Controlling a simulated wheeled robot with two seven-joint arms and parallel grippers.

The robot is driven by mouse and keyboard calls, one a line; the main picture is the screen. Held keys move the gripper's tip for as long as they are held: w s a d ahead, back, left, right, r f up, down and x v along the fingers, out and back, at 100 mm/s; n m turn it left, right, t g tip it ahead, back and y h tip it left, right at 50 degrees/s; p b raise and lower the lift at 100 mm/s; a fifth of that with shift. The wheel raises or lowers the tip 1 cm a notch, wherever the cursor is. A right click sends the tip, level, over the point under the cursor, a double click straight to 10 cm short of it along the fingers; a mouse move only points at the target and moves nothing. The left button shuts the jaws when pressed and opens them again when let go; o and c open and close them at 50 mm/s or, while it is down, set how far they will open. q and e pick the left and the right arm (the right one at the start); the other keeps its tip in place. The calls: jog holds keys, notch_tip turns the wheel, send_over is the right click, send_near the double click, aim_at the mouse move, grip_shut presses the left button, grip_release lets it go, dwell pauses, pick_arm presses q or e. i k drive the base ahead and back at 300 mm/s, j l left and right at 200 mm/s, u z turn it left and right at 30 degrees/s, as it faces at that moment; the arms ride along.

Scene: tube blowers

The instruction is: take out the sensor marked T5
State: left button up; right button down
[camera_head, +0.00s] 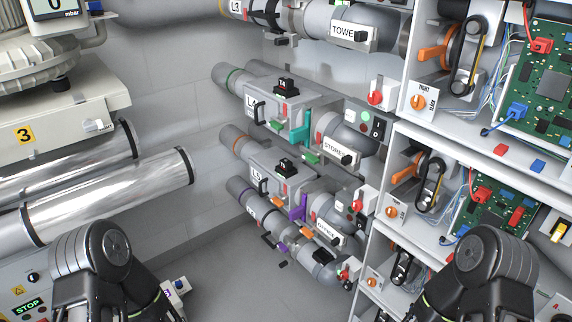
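A black sensor block with a small red-and-white label (287,166) sits on top of the grey housing marked L5 (262,178), on the middle pipe line. Its label is too small to read for certain. A similar black sensor block (285,87) sits on the L4 housing (258,103) above it. My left arm comes in at the bottom left and my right arm at the bottom right. Both are well in front of the pipes and apart from the sensors. The fingertips of both grippers are out of sight.
Shelves with green circuit boards (546,80), belts and orange knobs stand on the right. Shiny metal tubes (110,195) lie on the left below a unit marked 3. Handles, a teal lever (301,128) and a purple lever (298,208) crowd the pipes. The central floor looks clear.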

aim_at(285, 164)
jog(key=i+j, duration=0.15)
jog(key=j, duration=0.25)
jog(key=i+j, duration=0.1)
jog(key=j, duration=0.3)
jog(key=i+j, duration=0.15)
jog(key=j, duration=0.2)
jog(key=z, duration=1.7)
